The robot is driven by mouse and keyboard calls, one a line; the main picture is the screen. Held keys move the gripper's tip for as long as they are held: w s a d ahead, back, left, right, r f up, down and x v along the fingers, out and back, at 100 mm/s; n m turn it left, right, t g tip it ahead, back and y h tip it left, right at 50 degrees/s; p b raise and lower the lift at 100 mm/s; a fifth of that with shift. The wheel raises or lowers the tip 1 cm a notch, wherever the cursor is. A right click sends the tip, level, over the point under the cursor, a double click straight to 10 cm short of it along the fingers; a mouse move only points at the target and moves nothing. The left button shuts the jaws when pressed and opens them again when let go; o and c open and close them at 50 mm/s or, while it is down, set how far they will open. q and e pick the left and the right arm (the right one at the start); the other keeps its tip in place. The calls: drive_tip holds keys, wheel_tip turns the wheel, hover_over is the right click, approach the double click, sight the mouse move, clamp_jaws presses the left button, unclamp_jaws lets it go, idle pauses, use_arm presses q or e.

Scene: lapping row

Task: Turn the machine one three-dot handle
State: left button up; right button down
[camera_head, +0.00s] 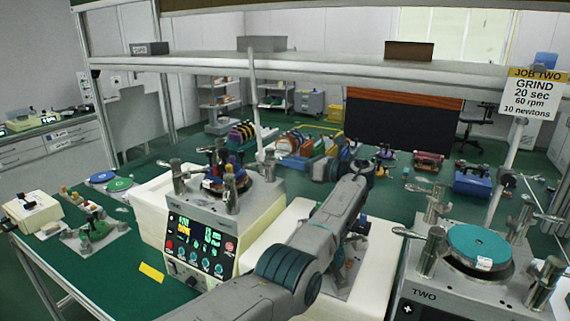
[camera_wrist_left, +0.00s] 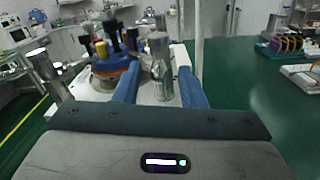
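Machine one (camera_head: 200,235) stands left of centre, a white box with a lit display and knobs. Silver clamp posts with handles (camera_head: 230,190) surround its round plate, which carries dark, yellow and blue parts. Dots on the handles are too small to make out. My left gripper (camera_head: 322,169) is to the right of machine one, pointing left, apart from it. In the left wrist view its two blue fingers (camera_wrist_left: 158,80) are open, with a silver post (camera_wrist_left: 160,65) of the machine showing between them. I cannot tell its depth from the fingertips. My right gripper is not in view.
Machine two (camera_head: 470,275) with a teal disc stands at the right. A white block (camera_head: 270,245) lies between the machines. A pale upright pole (camera_head: 255,100) rises behind machine one to a shelf (camera_head: 330,70). Small fixtures sit on the green bench at left.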

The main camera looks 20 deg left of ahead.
use_arm(q)
drive_tip(key=d+b, duration=0.1)
drive_tip(key=d, duration=0.3)
drive_tip(key=shift+s, duration=0.15)
